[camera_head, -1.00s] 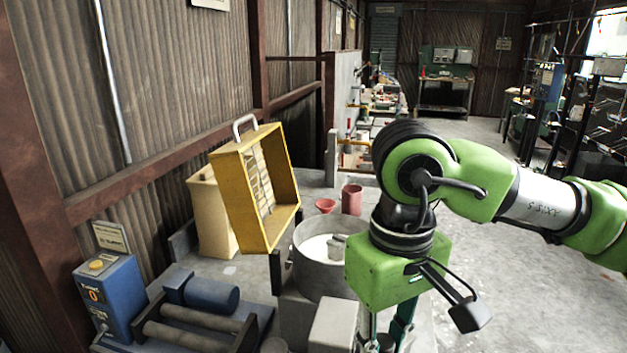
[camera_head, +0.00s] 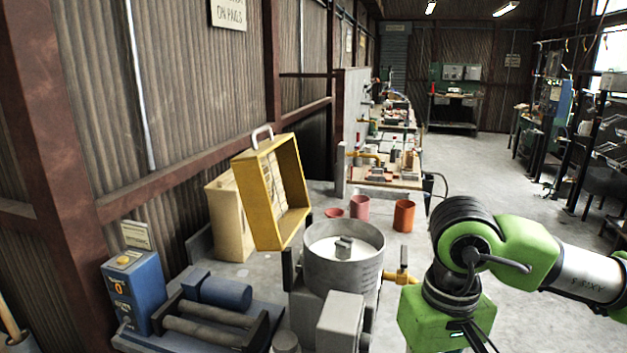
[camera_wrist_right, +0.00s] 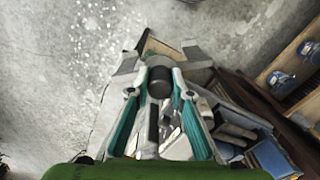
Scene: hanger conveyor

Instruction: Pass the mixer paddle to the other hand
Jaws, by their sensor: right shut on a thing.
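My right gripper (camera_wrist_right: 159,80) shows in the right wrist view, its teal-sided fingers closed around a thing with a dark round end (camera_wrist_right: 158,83). This looks like the mixer paddle, but most of it is hidden or hard to make out. In the head view only my right arm's green wrist shows at the lower right; its fingers are below the picture. My left gripper is not in view.
A grey round tub (camera_head: 345,272) with pale contents and a grey block (camera_head: 343,246) stands in the middle. A tilted yellow box (camera_head: 262,205), a blue control box (camera_head: 135,290) and rollers (camera_head: 210,322) are left. Red and orange pails (camera_head: 404,215) stand behind. Open floor lies right.

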